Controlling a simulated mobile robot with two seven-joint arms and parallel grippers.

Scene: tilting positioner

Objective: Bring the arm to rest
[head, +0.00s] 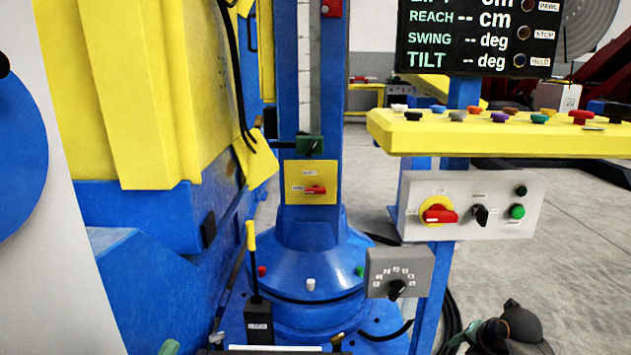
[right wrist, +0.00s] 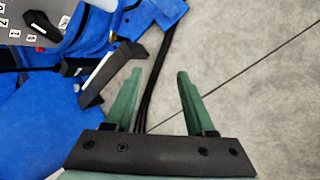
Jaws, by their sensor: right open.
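My right gripper (right wrist: 157,60) is open in the right wrist view, its two green fingers apart with nothing between them. Bare floor and dark cables lie beyond the fingers. In the head view my right arm shows at the bottom right, dark and partly cut off, right of the blue post. A small green tip at the bottom left edge of the head view looks like part of my left gripper (head: 168,347); its jaws cannot be made out. The blue column (head: 288,70) stands upright on a round blue base (head: 310,265) in the middle.
A yellow-tipped lever (head: 251,240) stands left of the base. A grey dial box (head: 399,272) sits at its right. A switch panel (head: 470,205), a yellow button shelf (head: 490,130) and a dark display (head: 478,38) are on the right. Yellow and blue machinery fills the left.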

